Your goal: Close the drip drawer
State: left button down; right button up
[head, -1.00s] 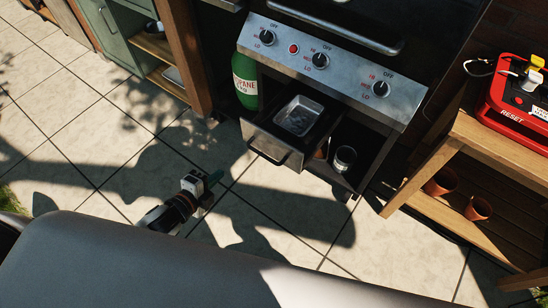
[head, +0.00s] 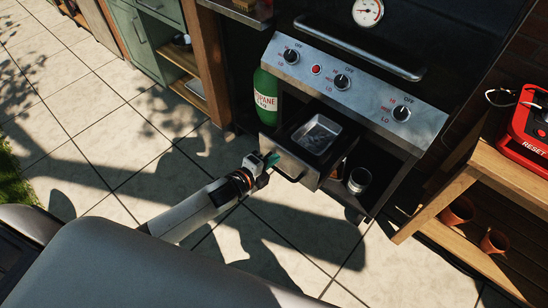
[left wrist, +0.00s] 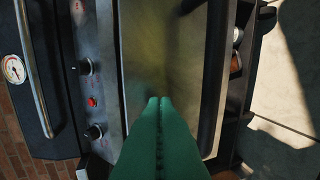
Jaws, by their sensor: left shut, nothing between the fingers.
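The drip drawer (head: 279,156) is pulled out from under the grill's control panel, with a foil tray (head: 316,134) inside it. Its front has a dark bar handle. My left gripper (head: 273,159) is at the drawer front, near the left end of the handle, with its green fingers shut and empty. In the left wrist view the shut fingers (left wrist: 160,100) point at the metal drawer front (left wrist: 165,45); I cannot tell whether the tips touch it. My right gripper is not in view.
A green propane tank (head: 265,97) stands left of the drawer. A small jar (head: 359,179) sits in the open cabinet to its right. The control panel (head: 350,83) overhangs above. A wooden shelf (head: 434,205) is at the right. The paving in front is largely clear.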

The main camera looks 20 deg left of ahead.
pick_arm(q)
jog(key=shift+w+d, duration=0.25)
jog(key=shift+w, duration=0.2)
jog(key=shift+w, duration=0.1)
